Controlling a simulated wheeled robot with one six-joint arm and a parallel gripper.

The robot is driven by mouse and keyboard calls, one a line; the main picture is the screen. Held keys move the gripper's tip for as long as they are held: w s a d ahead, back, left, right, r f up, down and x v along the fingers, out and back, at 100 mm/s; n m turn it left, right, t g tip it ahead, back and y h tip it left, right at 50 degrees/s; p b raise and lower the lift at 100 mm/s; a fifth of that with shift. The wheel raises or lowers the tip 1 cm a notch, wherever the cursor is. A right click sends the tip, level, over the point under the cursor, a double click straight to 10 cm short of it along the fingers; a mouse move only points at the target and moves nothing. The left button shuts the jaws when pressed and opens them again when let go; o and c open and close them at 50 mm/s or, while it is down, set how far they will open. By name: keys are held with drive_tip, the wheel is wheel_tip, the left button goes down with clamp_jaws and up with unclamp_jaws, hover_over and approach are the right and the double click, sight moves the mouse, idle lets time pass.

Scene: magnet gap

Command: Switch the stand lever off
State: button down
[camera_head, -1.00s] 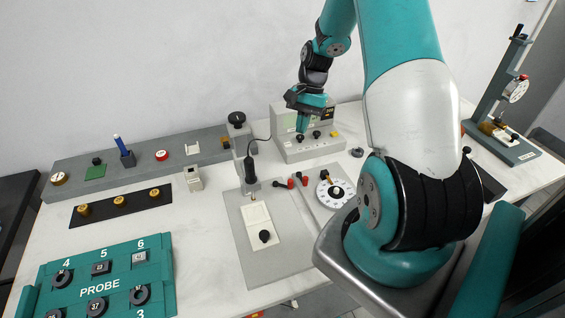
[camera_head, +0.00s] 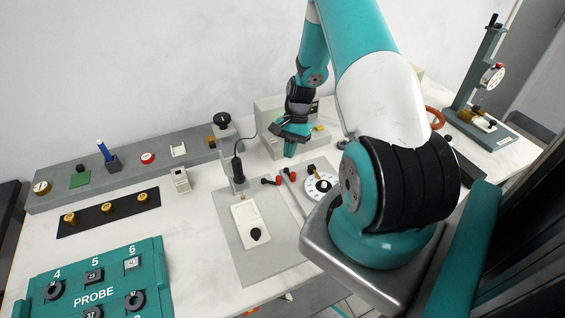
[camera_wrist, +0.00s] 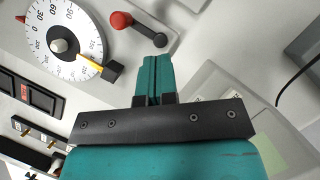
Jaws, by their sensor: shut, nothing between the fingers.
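My gripper (camera_head: 290,152) is shut and empty, pointing down in front of the grey instrument box. In the wrist view its teal fingers (camera_wrist: 157,62) are together. Beyond them lies a short lever (camera_wrist: 142,30) with a red knob and a black end, apart from the fingers. Small red-and-black parts (camera_head: 271,181) show beside the dial in the head view. I cannot tell for sure which part is the stand lever. A grey stand (camera_head: 485,75) with a dial gauge (camera_head: 493,75) is at the far right, its base fittings small.
A numbered white dial (camera_head: 319,184) sits right of the grey plate (camera_head: 234,215); the dial also fills the wrist view's upper left (camera_wrist: 62,40). The instrument box (camera_head: 272,118) stands behind. A black probe (camera_head: 238,168) with a cable and the teal PROBE rack (camera_head: 110,280) are left.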

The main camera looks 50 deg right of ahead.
drive_tip(key=shift+x, duration=0.95)
drive_tip(key=shift+s+a+r+p, duration=0.1)
drive_tip(key=shift+s+a+p, duration=0.1)
drive_tip(key=shift+a+p, duration=0.35)
drive_tip(key=shift+s+a+p, duration=0.2)
drive_tip(key=shift+a+p, duration=0.15)
drive_tip(key=shift+a, duration=0.35)
drive_tip(key=shift+s+a+f, duration=0.2)
drive_tip(key=shift+a, duration=0.55)
